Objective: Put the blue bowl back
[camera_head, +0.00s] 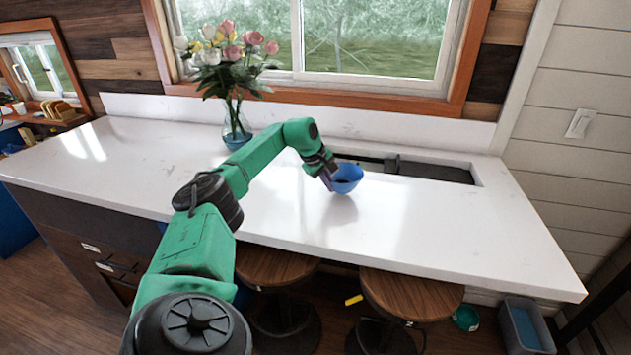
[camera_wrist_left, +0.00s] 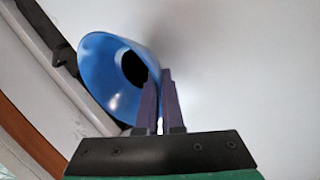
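The blue bowl (camera_head: 347,176) is over the right part of the white counter, near the front edge of the dark recess. A darker patch shows inside it. In the left wrist view the bowl (camera_wrist_left: 92,68) fills the upper left, its opening turned partly to the camera. My left gripper (camera_head: 328,179) is at the bowl's left side. In the wrist view its two purple fingers (camera_wrist_left: 158,103) are close together on the bowl's wall, pinching it. A faint reflection lies below the bowl; I cannot tell how far it is from the counter. My right gripper is not in view.
The white counter (camera_head: 420,225) is mostly clear. A glass vase of flowers (camera_head: 236,125) stands at the back, left of the bowl. The dark recess (camera_head: 430,170) lies behind and right of the bowl. Two wooden stools (camera_head: 412,293) stand below the front edge.

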